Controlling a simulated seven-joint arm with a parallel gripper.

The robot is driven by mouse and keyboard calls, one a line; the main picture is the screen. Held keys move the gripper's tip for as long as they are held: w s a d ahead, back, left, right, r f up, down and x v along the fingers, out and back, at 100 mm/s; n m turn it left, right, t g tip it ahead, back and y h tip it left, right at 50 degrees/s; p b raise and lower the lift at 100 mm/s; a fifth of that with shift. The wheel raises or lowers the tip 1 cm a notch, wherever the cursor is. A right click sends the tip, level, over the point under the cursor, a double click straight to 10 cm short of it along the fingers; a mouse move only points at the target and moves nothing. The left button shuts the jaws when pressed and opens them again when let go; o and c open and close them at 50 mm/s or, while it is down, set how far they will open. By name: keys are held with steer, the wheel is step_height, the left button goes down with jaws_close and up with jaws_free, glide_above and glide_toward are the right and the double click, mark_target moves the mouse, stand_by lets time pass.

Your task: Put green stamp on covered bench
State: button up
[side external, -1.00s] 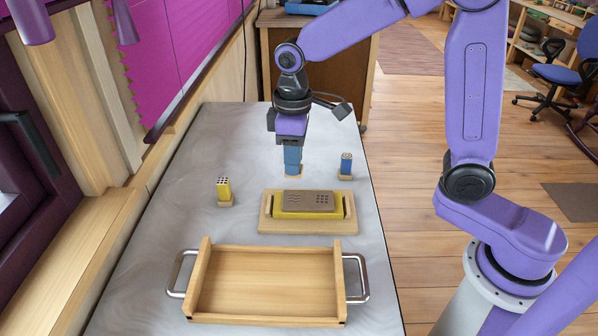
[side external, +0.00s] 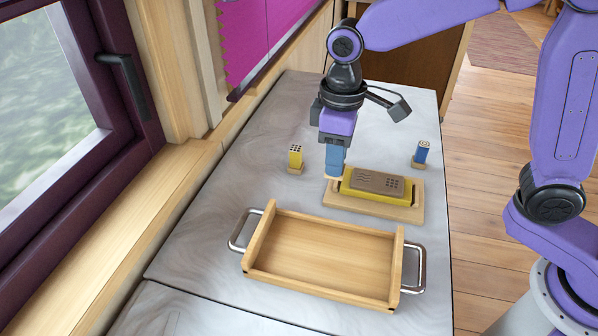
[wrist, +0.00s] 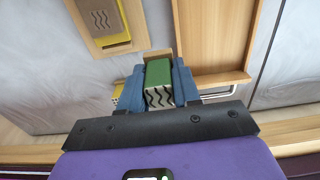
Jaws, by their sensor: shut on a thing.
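My gripper (side external: 335,168) is shut on the green stamp (wrist: 158,74), gripped between its blue fingers. In the wrist view the stamp's face with black wavy lines points toward the camera. In the side view the fingers hide most of the stamp; a bit of its pale wooden foot shows below them. It is at the back left corner of a wooden base (side external: 407,214) that carries a yellow block with a brown patterned top (side external: 378,181). I cannot tell whether the stamp's foot touches anything. The grey marbled bench top (side external: 200,252) lies under everything.
A yellow stamp (side external: 295,158) stands to the left of my gripper and a blue stamp (side external: 421,153) to the right. A wooden tray (side external: 322,258) with metal handles, empty, is in front. Bare grey surface lies left of the tray and behind the stamps. A window wall borders the left.

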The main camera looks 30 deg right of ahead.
steer(key=w+a+f, duration=0.2)
steer(key=w, duration=0.1)
steer(key=w+a+f, duration=0.1)
steer(key=w+f, duration=0.2)
steer(key=w+a+f, duration=0.2)
steer(key=w+f, duration=0.1)
steer(key=shift+w+a+f, duration=0.1)
steer(key=shift+a+f, duration=0.05)
steer(key=shift+a, duration=0.2)
steer(key=shift+w+f, duration=0.15)
steer(key=shift+f, duration=1.55)
steer(key=shift+f, duration=0.15)
steer(key=o, duration=0.9)
steer(key=shift+c, duration=0.2)
